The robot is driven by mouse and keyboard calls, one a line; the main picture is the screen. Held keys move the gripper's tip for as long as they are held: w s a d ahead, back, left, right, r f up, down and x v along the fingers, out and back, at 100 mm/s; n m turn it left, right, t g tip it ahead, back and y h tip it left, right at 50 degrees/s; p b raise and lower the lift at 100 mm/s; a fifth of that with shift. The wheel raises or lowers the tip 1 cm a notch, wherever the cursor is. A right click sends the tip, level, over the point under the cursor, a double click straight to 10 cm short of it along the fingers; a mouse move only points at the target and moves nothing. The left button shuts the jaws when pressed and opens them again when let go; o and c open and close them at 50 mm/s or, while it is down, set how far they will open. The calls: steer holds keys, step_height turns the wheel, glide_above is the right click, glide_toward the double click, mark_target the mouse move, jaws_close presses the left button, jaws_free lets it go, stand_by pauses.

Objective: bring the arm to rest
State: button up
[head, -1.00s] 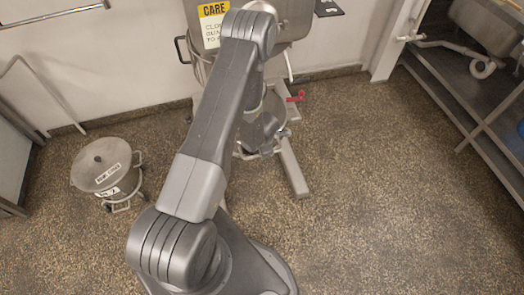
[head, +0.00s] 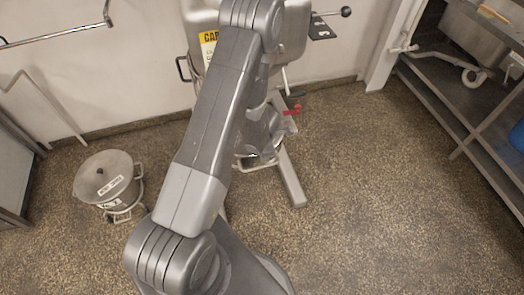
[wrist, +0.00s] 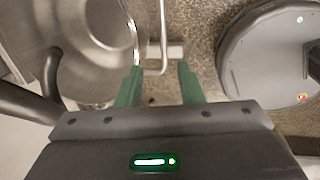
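My gripper (wrist: 160,70) shows in the wrist view with its two green fingers well apart and nothing held between them. Behind the gap are a thin metal rod and the speckled floor. My arm (head: 215,120) reaches up and away across the middle of the head view, bent at its far joint. In the head view the gripper is mostly hidden behind the arm, in front of the steel machine (head: 294,35).
A steel bowl (wrist: 90,45) is close on the left in the wrist view. A lidded pot (head: 103,177) stands on the floor at left. A metal rack (head: 455,105) and sink stand at right. The floor (head: 360,190) between machine and rack is clear.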

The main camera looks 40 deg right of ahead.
mark_target(260, 167)
steer(key=f+b, duration=0.1)
steer(key=f, duration=0.3)
steer(key=w+f+b, duration=0.1)
steer(key=f+b, duration=0.1)
steer(key=f, duration=0.3)
steer(key=w+d+f+b, duration=0.1)
steer(key=f+b, duration=0.1)
steer(key=f, duration=0.2)
steer(key=shift+w+f, duration=0.15)
steer(key=shift+f, duration=0.2)
steer(key=shift+r, duration=0.15)
